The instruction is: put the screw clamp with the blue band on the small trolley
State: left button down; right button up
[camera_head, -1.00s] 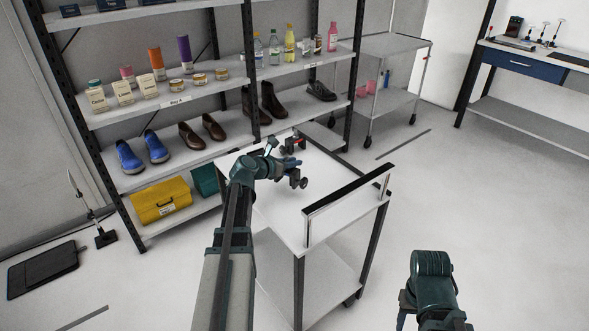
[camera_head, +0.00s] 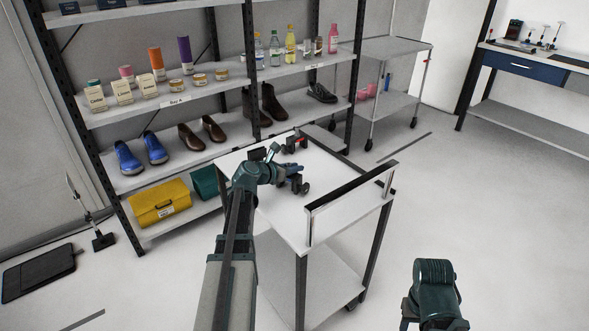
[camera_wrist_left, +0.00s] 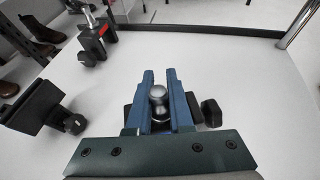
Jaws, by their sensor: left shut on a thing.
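My left gripper (camera_head: 292,178) is over the white top of the small trolley (camera_head: 335,210). In the left wrist view its blue fingers (camera_wrist_left: 160,80) are shut on a dark screw clamp (camera_wrist_left: 210,112), with a round metal screw end between them. This clamp also shows in the head view (camera_head: 304,187), low over or touching the top; I cannot tell which. Its band is hidden. A second clamp with a red band (camera_wrist_left: 96,38) stands on the top farther back. A third dark clamp (camera_wrist_left: 40,110) is to the left, its band not visible.
A black-topped rail (camera_head: 350,190) edges the trolley's right end. A shelf rack (camera_head: 190,105) with shoes, bottles and boxes stands behind. A grey cart (camera_head: 392,45) is behind right. The trolley top between the clamps and rail is clear. My right arm (camera_head: 435,290) is at lower right.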

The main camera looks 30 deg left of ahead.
pick_arm(q)
jog(key=c, duration=0.8)
grip_release()
jog(key=shift+s+r+p, duration=0.15)
jog(key=shift+r+p, duration=0.1)
jog(key=shift+p, duration=0.15)
jog(key=p+v, duration=0.4)
jog(key=v, duration=0.7)
jog(key=shift+s+r, duration=0.1)
jog(key=shift+s, duration=0.2)
